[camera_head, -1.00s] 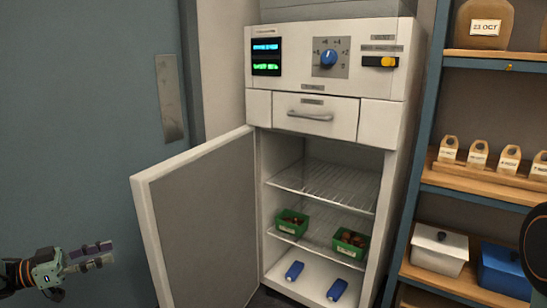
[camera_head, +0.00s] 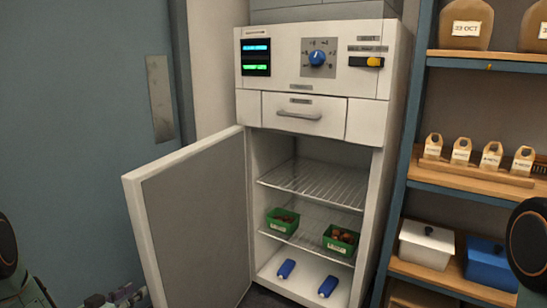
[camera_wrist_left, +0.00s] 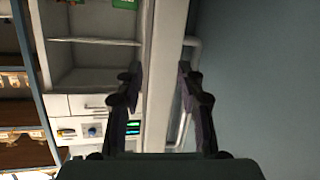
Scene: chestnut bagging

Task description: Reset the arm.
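My left gripper (camera_head: 122,296) shows only in part at the bottom edge of the head view, left of the open cabinet door (camera_head: 190,235). In the left wrist view the two dark fingers of the left gripper (camera_wrist_left: 160,72) stand apart with nothing held between them. The white door edge and its handle (camera_wrist_left: 188,95) lie behind the fingers in that view; I cannot tell how far off they are. My right gripper is not in view.
The white cabinet (camera_head: 262,175) stands open, with green boxes of chestnuts (camera_head: 282,221) (camera_head: 341,240) on a wire shelf and blue objects (camera_head: 286,268) (camera_head: 327,286) on its floor. Shelving at right holds paper bags (camera_head: 461,152), a white bin (camera_head: 426,244) and a blue bin (camera_head: 490,262).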

